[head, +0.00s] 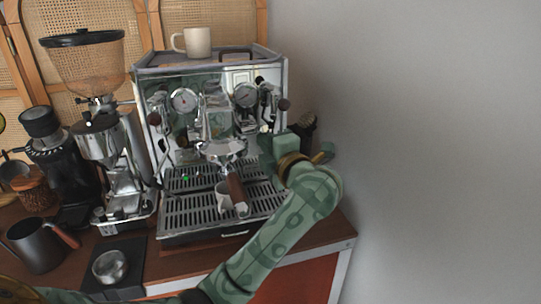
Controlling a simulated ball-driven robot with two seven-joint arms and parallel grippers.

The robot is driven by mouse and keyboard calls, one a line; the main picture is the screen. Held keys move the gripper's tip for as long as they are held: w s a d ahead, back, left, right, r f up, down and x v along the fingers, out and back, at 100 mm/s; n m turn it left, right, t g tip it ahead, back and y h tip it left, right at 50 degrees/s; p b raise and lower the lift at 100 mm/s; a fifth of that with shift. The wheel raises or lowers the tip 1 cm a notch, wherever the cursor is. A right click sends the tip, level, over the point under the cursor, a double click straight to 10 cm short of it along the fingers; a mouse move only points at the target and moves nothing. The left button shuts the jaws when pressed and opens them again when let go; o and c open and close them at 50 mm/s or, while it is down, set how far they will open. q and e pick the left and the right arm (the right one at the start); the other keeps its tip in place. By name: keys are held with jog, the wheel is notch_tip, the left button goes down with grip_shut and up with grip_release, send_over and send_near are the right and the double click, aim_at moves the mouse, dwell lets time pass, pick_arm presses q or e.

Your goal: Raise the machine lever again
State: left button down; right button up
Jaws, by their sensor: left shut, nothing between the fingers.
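The chrome espresso machine (170,140) stands on the wooden cart against the wall. Its brew group (215,125) is at the front centre. A portafilter with a dark wooden handle (237,190) is fitted below the group and points toward me. My right gripper is not in view.
A small cup (224,196) stands on the drip tray (188,212), partly behind the portafilter handle. A beige mug (197,42) sits on top of the machine. Bare wall (430,130) is at right.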

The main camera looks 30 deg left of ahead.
pick_arm(q)
jog(key=s+a+f+p+v, duration=0.1)
jog(key=p+v, duration=0.4)
jog(key=v, duration=0.4)
jog(key=shift+s+d+f, duration=0.25)
jog(key=shift+s+d, duration=0.1)
jog(key=shift+s, duration=0.15)
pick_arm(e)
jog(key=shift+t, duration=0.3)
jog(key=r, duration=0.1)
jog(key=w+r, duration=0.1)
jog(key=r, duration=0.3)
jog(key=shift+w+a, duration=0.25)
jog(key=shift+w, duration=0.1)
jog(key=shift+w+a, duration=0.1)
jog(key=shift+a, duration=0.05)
